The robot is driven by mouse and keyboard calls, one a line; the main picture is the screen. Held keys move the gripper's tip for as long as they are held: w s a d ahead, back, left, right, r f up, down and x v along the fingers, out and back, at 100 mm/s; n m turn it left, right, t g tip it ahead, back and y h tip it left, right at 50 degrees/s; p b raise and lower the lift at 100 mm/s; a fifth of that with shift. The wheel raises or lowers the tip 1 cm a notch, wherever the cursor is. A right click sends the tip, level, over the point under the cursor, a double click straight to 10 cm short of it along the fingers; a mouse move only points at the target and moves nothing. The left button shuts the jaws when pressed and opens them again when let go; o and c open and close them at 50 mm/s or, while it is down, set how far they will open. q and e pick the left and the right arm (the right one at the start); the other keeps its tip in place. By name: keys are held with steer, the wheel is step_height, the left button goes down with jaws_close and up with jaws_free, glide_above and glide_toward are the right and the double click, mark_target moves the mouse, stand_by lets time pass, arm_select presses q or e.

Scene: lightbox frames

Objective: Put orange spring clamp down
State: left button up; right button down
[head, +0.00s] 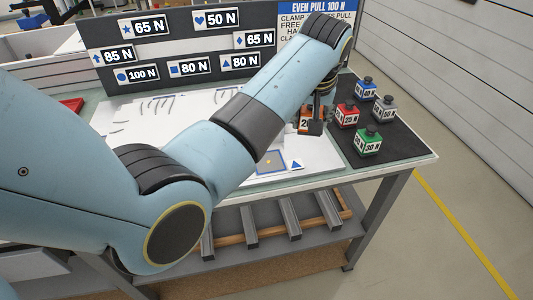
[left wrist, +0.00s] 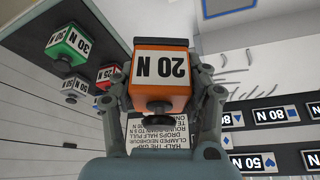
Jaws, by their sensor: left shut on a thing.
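The orange spring clamp (head: 304,121) is a block with a white 20 N label. My left gripper (head: 318,115) is shut on it near the border between the white sheet (head: 205,125) and the black mat (head: 400,148). In the left wrist view the clamp (left wrist: 160,82) sits between both fingers of the gripper (left wrist: 165,95), its label upside down. My arm and gripper cover part of the clamp and sheet in the head view. I cannot tell whether the clamp touches the surface. My right gripper is not in view.
Red (head: 347,114), blue (head: 366,88), grey (head: 384,109) and green (head: 369,141) clamps stand on the black mat. A marked square (head: 270,161) and a blue triangle (head: 296,164) lie on the sheet near the front. A dark board (head: 185,45) with force labels stands behind.

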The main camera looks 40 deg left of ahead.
arm_select(q)
steer(key=p, duration=0.2)
glide_above(269, 158)
steer(key=f, duration=0.3)
steer(key=s+d+f, duration=0.1)
steer(key=shift+f, duration=0.4)
steer(key=shift+a+f, duration=0.15)
steer(key=shift+f, duration=0.1)
step_height(269, 158, down, 4)
steer(key=shift+s+r, duration=0.1)
steer(key=shift+f, duration=0.2)
steer(key=o, duration=1.1)
steer(key=shift+o, duration=1.4)
